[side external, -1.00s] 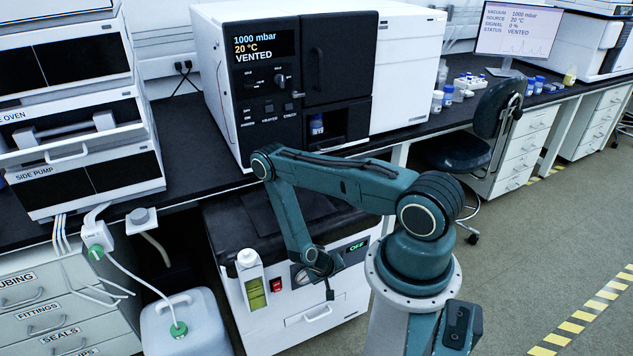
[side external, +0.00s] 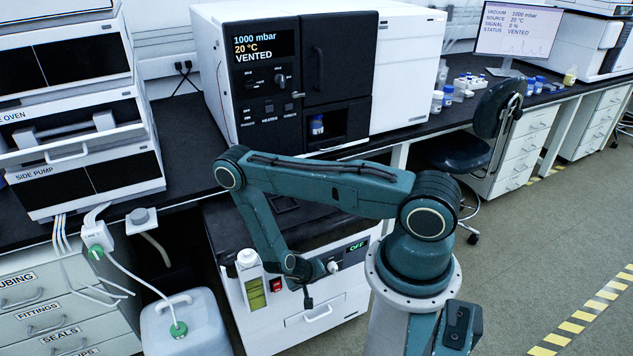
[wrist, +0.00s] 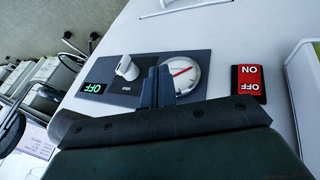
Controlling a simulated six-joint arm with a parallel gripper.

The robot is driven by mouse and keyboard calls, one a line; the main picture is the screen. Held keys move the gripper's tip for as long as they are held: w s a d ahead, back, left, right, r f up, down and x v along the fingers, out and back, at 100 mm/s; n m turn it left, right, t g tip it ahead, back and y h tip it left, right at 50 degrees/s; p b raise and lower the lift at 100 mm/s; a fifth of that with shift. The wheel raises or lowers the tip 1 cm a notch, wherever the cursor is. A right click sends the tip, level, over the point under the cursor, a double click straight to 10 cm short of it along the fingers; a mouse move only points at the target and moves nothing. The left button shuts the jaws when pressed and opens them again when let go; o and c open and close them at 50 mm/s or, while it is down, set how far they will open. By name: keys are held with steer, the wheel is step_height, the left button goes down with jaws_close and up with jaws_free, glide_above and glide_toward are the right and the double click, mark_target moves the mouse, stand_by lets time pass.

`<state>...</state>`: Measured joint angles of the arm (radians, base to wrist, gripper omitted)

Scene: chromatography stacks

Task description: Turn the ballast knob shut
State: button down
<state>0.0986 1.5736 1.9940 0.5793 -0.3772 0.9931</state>
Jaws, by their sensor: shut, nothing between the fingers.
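The ballast knob is a white knob (wrist: 127,68) on a dark panel in the wrist view, its grip standing at a slant to the panel's edges. It also shows as a small white knob (side external: 332,267) on the pump front in the side view. My gripper (wrist: 158,85) is shut and empty; its fingertips appear between the knob and a round gauge (wrist: 181,76), apart from the knob. In the side view my gripper (side external: 309,304) hangs in front of the pump, lower and left of the knob. The knob's label is too small to read.
The pump housing (side external: 262,325) stands under the bench. A green OFF display (wrist: 93,89) and a red ON/OFF switch (wrist: 248,84) flank the knob and gauge. A bottle with yellow-green liquid (side external: 252,280) and a white canister (side external: 190,325) stand to the left.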

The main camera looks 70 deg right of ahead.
steer(key=shift+w+a+r, duration=0.3)
steer(key=shift+a+r, duration=0.55)
steer(key=shift+a, duration=0.1)
steer(key=shift+w+a+r, duration=0.25)
steer(key=shift+a+r, duration=0.55)
steer(key=shift+a, duration=0.1)
steer(key=shift+w, duration=0.1)
